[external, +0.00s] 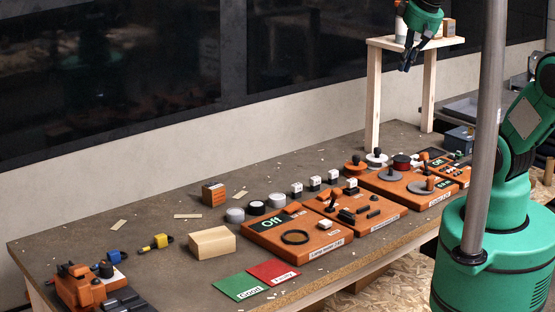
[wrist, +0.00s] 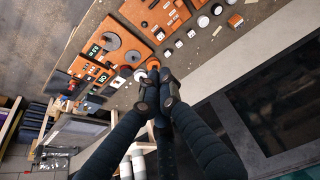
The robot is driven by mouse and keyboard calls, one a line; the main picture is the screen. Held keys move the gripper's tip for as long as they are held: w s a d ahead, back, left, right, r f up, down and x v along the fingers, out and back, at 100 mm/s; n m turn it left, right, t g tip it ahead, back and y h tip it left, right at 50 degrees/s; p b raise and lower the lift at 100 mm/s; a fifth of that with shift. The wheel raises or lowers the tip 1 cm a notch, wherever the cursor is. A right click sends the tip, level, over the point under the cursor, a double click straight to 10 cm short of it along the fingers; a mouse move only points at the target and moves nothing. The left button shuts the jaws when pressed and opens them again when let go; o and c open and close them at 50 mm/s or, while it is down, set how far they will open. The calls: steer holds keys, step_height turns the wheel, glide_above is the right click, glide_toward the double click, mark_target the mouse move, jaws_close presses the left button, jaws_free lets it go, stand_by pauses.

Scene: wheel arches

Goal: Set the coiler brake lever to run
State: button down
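Several orange control panels stand in a row on the bench. The panel with the grey discs (external: 407,198) is third from the left; its front label is too small to read surely. A dark upright part (external: 430,184) stands on one disc. A black lever (external: 332,201) stands on the panel to its left (external: 362,225). I cannot tell which part is the coiler brake lever or its setting. My gripper (external: 404,66) hangs empty above the bench's far right, away from the panels. In the wrist view its dark fingers (wrist: 157,82) converge; any gap between the tips is unclear.
The left panel (external: 298,252) has a green "Off" display and a black ring. A wooden stand (external: 374,95) rises beside my gripper. Green (external: 238,286) and red (external: 274,271) mats, a wooden block (external: 211,243) and small knobs lie left. A grey pole (external: 484,130) crosses the view.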

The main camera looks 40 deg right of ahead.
steer(key=w+d+f+g, duration=0.2)
steer(key=w+d+f, duration=0.2)
steer(key=w+d, duration=0.55)
steer(key=g, duration=0.3)
glide_above(406, 158)
step_height(406, 158, down, 25)
steer(key=shift+w+d+f+p, duration=0.15)
steer(key=shift+w+f+p, duration=0.15)
steer(key=shift+w+f, duration=0.1)
steer(key=f, duration=0.3)
steer(key=f+b, duration=0.1)
steer(key=f, duration=0.6)
steer(key=shift+s, duration=0.25)
steer(key=shift+s+r+b, duration=0.15)
steer(key=shift+s+r, duration=0.1)
steer(key=shift+s, duration=0.35)
steer(key=shift+s+r+b, duration=0.15)
steer(key=shift+s+r, duration=0.1)
steer(key=shift+s, duration=0.4)
steer(key=shift+s+r+b, duration=0.15)
steer(key=shift+s+r, duration=0.1)
steer(key=shift+s, duration=0.35)
